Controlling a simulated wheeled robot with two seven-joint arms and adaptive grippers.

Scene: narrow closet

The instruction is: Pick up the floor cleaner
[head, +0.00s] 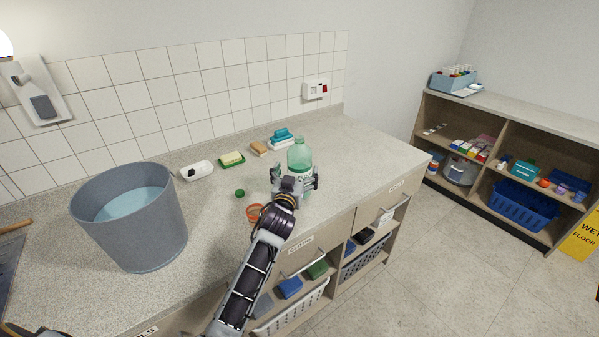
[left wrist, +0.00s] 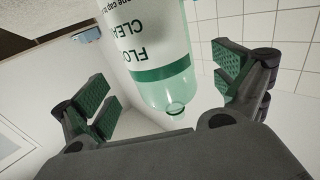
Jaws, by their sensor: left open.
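The floor cleaner is a clear green bottle (head: 299,155) with a white label, standing upright on the counter in the head view. My left gripper (head: 295,184) is at the bottle's lower part and hides some of it. In the left wrist view the bottle (left wrist: 165,85) appears upside down, its label partly legible and its neck without a cap. The open fingers of my left gripper (left wrist: 165,100) are spread to either side of it, with gaps showing.
A grey bucket (head: 140,238) of water stands left on the counter (head: 215,215). A green cap (head: 240,193) and an orange ring-shaped thing (head: 256,212) lie left of the gripper. A sponge (head: 231,159) and soap bars are behind. Counter right of the bottle is clear.

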